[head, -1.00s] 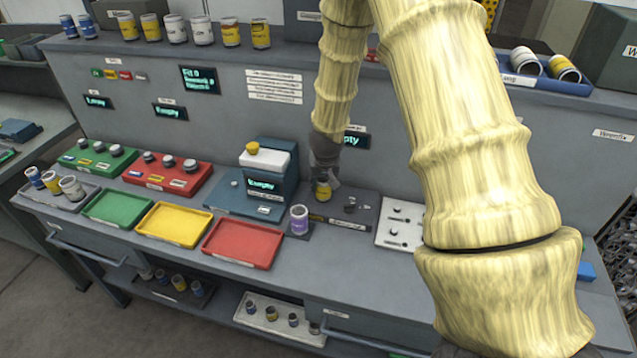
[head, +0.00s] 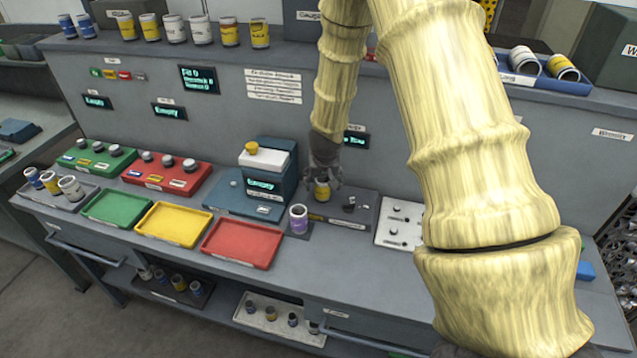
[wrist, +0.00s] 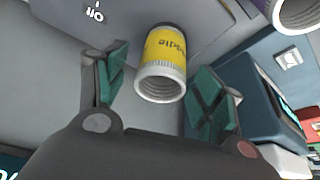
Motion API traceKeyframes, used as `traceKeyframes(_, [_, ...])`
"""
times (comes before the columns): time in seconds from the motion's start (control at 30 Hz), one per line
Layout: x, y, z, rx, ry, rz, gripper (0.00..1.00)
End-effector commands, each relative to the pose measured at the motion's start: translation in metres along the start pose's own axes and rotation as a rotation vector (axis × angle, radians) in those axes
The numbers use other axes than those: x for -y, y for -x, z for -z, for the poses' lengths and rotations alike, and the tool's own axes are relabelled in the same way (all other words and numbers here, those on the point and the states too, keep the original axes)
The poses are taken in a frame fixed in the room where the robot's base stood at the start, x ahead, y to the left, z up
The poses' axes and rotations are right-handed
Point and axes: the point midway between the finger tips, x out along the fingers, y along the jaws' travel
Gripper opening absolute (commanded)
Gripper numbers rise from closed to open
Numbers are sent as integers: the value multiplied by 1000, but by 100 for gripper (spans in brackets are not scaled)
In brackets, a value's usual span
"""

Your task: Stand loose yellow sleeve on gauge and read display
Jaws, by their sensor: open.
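The yellow sleeve (head: 322,192) stands upright on the dark grey station (head: 365,210) in the middle of the bench. In the wrist view the yellow sleeve (wrist: 164,50) has a pale ribbed end and lies between the spread green-padded fingers, with a gap on each side. My gripper (head: 324,178) is open around or just above it, and its fingers (wrist: 162,72) also show in the wrist view. A lit display (head: 356,140) on the panel behind is partly hidden by my arm; its text is too small to read surely.
A purple sleeve (head: 299,219) stands close to the left of the station. A blue device (head: 266,180) with a lit screen is behind it. A white plate with knobs (head: 400,223) is to the right. Red (head: 242,243), yellow (head: 173,224) and green (head: 118,208) trays look empty.

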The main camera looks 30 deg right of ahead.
Motion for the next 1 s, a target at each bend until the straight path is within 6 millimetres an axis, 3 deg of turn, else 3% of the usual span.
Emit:
traceKeyframes(0.23, [1,22,1,-2,2,0,68])
traceKeyframes(0.7, [0,96,1,-3,2,0,68])
traceKeyframes(1.0, [0,118,0,-1,1,1,68])
